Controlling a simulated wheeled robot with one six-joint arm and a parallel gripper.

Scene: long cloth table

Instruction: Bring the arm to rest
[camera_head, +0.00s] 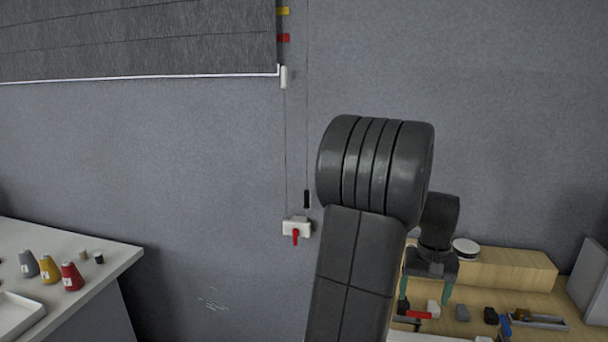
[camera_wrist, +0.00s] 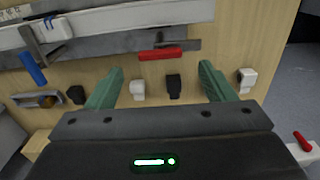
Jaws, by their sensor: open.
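My gripper (camera_head: 425,298) is at the lower right of the head view, behind my raised dark arm link, pointing down over a wooden bench top (camera_head: 530,334). Its two green fingers stand apart, with nothing between them. In the wrist view my gripper (camera_wrist: 161,72) is open. A small white piece (camera_wrist: 138,90) and a small black piece (camera_wrist: 174,86) show between the fingers in the picture. I cannot tell how high above them the fingers are.
A red-handled tool (camera_wrist: 160,53) and a blue-handled tool (camera_wrist: 33,69) lie near grey strips. A wooden block (camera_head: 510,268) with a white round thing (camera_head: 465,249) stands behind my gripper. A white table (camera_head: 100,255) at left holds grey, yellow and red cones.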

